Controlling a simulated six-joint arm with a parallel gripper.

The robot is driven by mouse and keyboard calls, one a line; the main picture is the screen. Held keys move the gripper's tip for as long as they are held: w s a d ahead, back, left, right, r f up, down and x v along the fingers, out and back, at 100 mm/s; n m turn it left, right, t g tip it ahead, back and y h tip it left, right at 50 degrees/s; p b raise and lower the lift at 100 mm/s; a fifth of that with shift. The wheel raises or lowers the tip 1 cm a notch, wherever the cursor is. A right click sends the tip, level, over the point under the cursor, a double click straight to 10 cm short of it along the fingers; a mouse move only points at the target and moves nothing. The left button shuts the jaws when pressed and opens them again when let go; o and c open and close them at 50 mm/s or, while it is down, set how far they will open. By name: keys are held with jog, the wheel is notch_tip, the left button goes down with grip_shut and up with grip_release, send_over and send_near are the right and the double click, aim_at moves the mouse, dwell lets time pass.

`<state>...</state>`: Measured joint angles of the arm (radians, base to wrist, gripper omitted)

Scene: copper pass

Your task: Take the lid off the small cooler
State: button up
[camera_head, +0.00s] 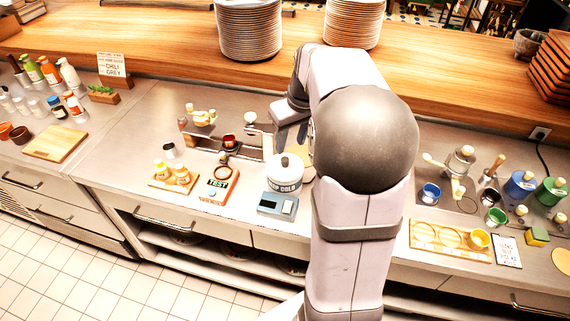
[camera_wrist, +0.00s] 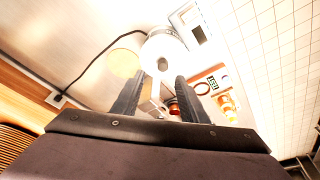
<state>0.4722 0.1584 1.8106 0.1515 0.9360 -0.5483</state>
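The small cooler (camera_head: 284,178) is a white round tub with dark "KEEP COLD" lettering, upright on the counter. Its white lid (camera_head: 286,163) is on and has a small dark knob (camera_head: 284,161) on top. In the wrist view the lid (camera_wrist: 165,45) appears from above, just beyond my fingertips, with the knob (camera_wrist: 163,65) roughly in line with the gap between them. My gripper (camera_wrist: 159,80) is open and empty, its two dark fingers apart. In the head view my gripper (camera_head: 289,132) is above and behind the cooler, partly hidden by my arm.
A blue-grey box with a display (camera_head: 278,205) is in front of the cooler. A red "TEST" device (camera_head: 217,186) and a wooden tray of yellow-topped jars (camera_head: 173,179) stand left. A small dark-red cup (camera_head: 229,141) is behind. Bare counter (camera_head: 120,160) lies farther left.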

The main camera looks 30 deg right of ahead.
aim_at(285, 159)
jog(key=shift+p+x, duration=0.35)
jog(key=shift+x, duration=0.75)
jog(key=shift+a+f+p, duration=0.25)
jog(key=shift+f+p, duration=0.25)
jog(key=shift+f, duration=0.05)
jog(key=shift+p+x, duration=0.7)
jog(key=shift+x, duration=1.4)
jog(key=shift+r, duration=0.1)
grip_shut()
